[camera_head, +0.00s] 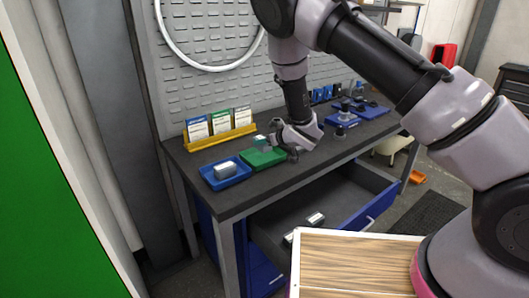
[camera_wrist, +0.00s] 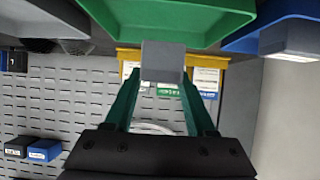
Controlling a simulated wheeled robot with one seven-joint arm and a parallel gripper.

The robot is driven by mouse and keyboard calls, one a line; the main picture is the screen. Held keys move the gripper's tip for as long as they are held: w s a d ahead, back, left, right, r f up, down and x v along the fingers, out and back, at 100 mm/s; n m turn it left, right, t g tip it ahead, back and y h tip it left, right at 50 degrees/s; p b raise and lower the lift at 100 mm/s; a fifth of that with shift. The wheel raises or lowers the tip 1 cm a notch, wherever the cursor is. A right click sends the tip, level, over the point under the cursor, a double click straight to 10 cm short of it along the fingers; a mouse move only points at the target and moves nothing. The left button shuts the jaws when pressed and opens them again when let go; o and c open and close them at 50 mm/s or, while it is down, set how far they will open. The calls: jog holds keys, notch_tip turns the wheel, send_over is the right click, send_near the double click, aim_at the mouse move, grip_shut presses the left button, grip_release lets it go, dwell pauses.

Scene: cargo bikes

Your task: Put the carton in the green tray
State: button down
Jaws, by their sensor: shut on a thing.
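My gripper (camera_head: 270,141) is shut on a small grey carton (camera_head: 261,142), holding it just above the green tray (camera_head: 265,161) on the workbench. In the wrist view the carton (camera_wrist: 163,62) is between the two green fingertips (camera_wrist: 163,82), and the green tray (camera_wrist: 165,22) fills the top middle. The view appears upside down, with the pegboard at the bottom. I cannot tell how large the gap between carton and tray is. The tray's visible part looks empty.
A blue tray (camera_head: 243,178) with a grey carton (camera_head: 225,170) is left of the green tray. A yellow holder (camera_head: 218,138) with cards stands behind. Blue fixtures (camera_head: 342,117) are to the right. Below, an open drawer (camera_head: 267,232) contains another carton (camera_head: 308,223).

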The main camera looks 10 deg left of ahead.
aim_at(268, 150)
jog(key=shift+f, duration=2.2)
jog(key=shift+f, duration=0.15)
jog(key=shift+c, duration=1.1)
grip_release()
